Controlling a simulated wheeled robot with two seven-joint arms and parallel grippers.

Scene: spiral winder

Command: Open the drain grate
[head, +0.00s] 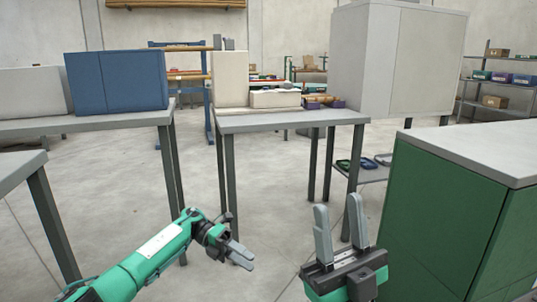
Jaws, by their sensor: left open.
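No drain grate can be made out in the head view. My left gripper (241,256) is low in the middle, seen from the side, its fingers over the bare concrete floor. It is open and I see nothing in it. My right gripper (338,203) is to its right, pointing up in the picture. Its two grey fingers are spread apart with nothing between them.
A green cabinet (436,217) with a grey top stands close at the right. A grey table (290,121) with pale boxes stands ahead. A table (90,122) at left carries a blue box (117,80). Open concrete floor (110,190) lies between.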

